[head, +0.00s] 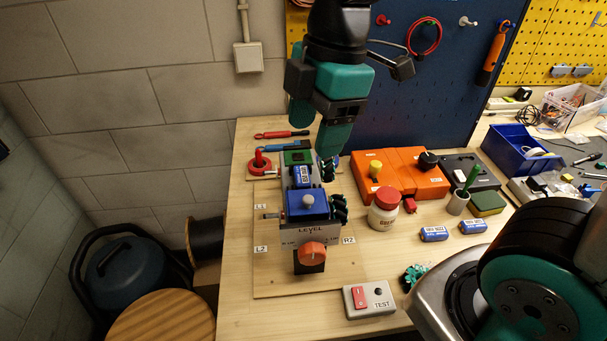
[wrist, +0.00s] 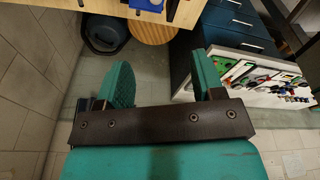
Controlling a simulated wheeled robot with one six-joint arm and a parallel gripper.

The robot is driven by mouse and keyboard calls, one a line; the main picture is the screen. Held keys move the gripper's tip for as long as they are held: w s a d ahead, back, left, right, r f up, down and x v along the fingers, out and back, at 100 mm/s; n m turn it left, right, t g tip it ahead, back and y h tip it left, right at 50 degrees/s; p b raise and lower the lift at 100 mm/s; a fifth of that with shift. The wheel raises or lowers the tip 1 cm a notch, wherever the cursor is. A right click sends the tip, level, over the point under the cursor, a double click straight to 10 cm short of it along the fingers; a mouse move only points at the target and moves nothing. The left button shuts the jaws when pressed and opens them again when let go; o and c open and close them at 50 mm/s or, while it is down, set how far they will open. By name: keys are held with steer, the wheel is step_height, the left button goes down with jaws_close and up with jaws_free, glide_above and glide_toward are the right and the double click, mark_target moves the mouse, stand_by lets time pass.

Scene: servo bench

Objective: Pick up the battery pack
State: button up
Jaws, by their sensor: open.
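Three blue battery packs with white labels show in the head view. One (head: 301,176) sits in the wheeled device (head: 307,228) marked LEVEL, behind its blue block. Two more, one (head: 434,233) and another (head: 473,226), lie on the bench right of the white jar. I cannot tell which one the task means. My gripper (head: 318,125) is above the back of the device, apart from all the packs. In the wrist view its two teal fingers (wrist: 165,80) are spread with nothing between them. No pack can be made out in that view.
A jar (head: 384,209), orange box (head: 399,174), grey TEST box (head: 369,299) and blue bin (head: 521,152) stand on the bench. The pegboard (head: 412,84) rises behind. The wrist view shows the bench edge (wrist: 60,3), a round stool (wrist: 153,31) and floor.

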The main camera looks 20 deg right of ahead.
steer(key=w+d+n+h, duration=0.25)
steer(key=w+n, duration=0.55)
steer(key=n, duration=0.4)
steer(key=n+p, duration=0.2)
steer(key=p, duration=0.1)
glide_above(302, 174)
steer(key=shift+y, duration=0.25)
steer(key=f, duration=1.1)
steer(key=shift+d, duration=0.2)
steer(key=shift+s+a+f+p, duration=0.15)
steer(key=shift+f+p, duration=0.3)
steer(key=shift+f, duration=0.95)
steer(key=shift+w+a+f+p, duration=0.1)
steer(key=shift+f+p, duration=0.3)
steer(key=shift+f, duration=0.95)
steer(key=shift+c, duration=0.4)
steer(key=c, duration=1)
